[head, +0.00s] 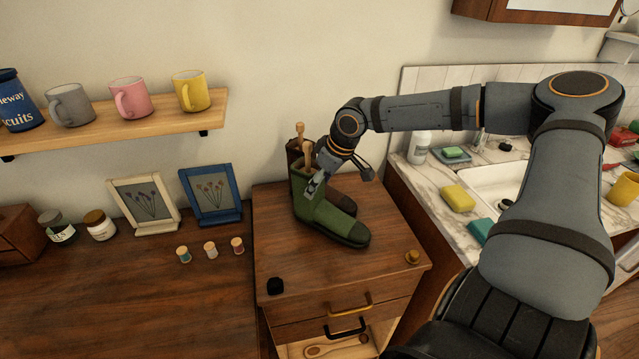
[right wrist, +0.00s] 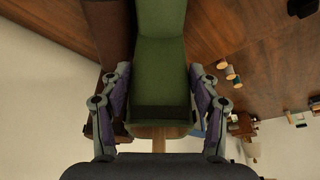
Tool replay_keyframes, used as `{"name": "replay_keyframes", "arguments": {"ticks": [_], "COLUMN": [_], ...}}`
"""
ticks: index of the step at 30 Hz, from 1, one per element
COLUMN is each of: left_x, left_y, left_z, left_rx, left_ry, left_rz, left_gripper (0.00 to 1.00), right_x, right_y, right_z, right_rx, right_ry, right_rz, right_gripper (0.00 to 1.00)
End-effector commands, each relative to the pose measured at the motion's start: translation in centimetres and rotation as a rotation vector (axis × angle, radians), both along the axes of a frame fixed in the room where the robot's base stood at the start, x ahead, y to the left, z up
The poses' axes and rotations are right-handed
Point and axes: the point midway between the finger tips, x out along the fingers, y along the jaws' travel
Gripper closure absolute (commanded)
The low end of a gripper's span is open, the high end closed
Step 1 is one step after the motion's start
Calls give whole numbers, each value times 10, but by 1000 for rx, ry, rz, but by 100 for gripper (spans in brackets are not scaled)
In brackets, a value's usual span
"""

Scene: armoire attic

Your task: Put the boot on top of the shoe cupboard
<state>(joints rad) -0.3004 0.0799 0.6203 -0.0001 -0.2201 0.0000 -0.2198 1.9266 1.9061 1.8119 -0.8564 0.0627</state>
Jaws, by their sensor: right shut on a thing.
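A green boot (head: 328,217) with a dark toe and a wooden stick in its shaft is upright at the wooden drawer cabinet's top (head: 384,254). I cannot tell whether its sole touches the top. A brown boot (head: 343,201), also with a wooden stick, stands close behind it, partly hidden. My right gripper (head: 315,184) is shut on the green boot's shaft near its upper end. In the right wrist view the green boot (right wrist: 160,70) lies between both fingers, with the brown boot (right wrist: 112,45) alongside. My left gripper is not in view. I cannot tell which furniture is the shoe cupboard.
A black knob-like thing (head: 275,286) and a small brass one (head: 412,257) sit near the cabinet top's front. A lower drawer is open with a wooden spoon (head: 335,346) inside. Thread spools (head: 210,248) and picture frames (head: 212,195) stand left; a sink counter (head: 430,180) is right.

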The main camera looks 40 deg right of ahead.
Motion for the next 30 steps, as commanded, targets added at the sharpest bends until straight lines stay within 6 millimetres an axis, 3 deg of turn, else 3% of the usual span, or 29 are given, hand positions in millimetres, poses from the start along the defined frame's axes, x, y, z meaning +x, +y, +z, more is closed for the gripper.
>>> {"name": "replay_keyframes", "arguments": {"ticks": [11, 12, 16, 30], "left_x": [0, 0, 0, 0], "left_y": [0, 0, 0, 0], "left_z": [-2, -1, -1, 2], "left_rx": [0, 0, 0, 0], "left_ry": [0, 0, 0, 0], "left_rz": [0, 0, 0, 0], "left_gripper": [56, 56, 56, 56], "right_x": [0, 0, 0, -2], "right_y": [0, 0, 0, -1], "right_z": [-4, -4, -4, 5], "right_rx": [0, 0, 0, 5], "right_ry": [-2, -1, -1, -4], "right_rz": [0, 0, 0, -1], "right_gripper": [100, 34, 17, 16]}}
